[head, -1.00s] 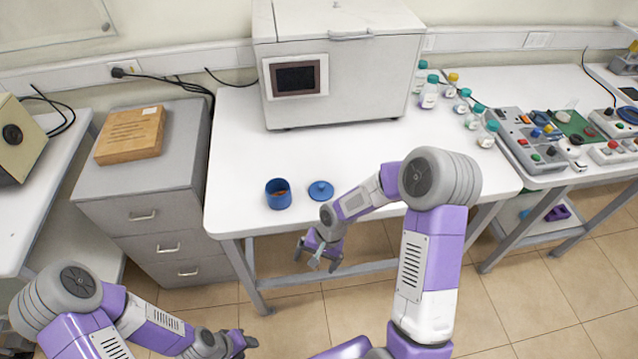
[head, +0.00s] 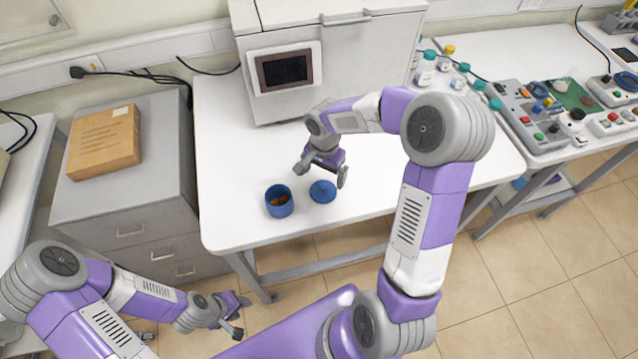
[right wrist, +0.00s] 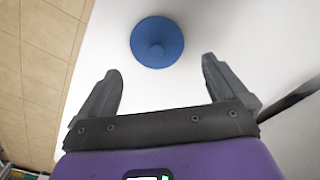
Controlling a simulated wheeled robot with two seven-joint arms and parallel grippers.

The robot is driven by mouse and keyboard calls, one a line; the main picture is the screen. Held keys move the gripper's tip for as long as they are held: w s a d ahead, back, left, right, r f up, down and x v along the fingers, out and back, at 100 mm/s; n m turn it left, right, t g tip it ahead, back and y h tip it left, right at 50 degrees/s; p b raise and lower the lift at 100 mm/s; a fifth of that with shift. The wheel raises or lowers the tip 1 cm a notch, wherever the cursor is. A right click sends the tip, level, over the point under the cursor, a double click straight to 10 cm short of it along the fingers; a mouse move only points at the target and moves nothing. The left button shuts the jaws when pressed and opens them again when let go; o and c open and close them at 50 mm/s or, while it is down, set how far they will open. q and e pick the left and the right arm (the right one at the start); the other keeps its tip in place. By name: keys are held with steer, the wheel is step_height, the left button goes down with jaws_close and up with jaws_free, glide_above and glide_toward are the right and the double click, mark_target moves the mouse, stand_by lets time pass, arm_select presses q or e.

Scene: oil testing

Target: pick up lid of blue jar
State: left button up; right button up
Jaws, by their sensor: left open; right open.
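The blue lid (head: 323,191) lies flat on the white table near its front edge, with a small knob in its middle. It also shows in the right wrist view (right wrist: 157,42), ahead of and between the open fingers, not touched by them. The open blue jar (head: 279,201) stands upright just left of the lid, with something brown inside. My right gripper (head: 321,176) is open and empty above the table, just behind the lid; it also shows in the right wrist view (right wrist: 163,92). My left gripper (head: 238,315) is open and empty, low in front of the table.
A large white machine (head: 330,50) with a dark screen stands at the back of the table (head: 232,160). Several small bottles (head: 424,72) stand at the table's right. A grey cabinet (head: 140,200) with a brown box (head: 104,142) stands to the left.

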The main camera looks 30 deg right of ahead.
mark_target(323, 186)
steer(key=f, duration=0.5)
steer(key=shift+s+a+f, duration=0.15)
steer(key=shift+s+f, duration=0.2)
steer(key=shift+f, duration=0.05)
steer(key=c, duration=0.9)
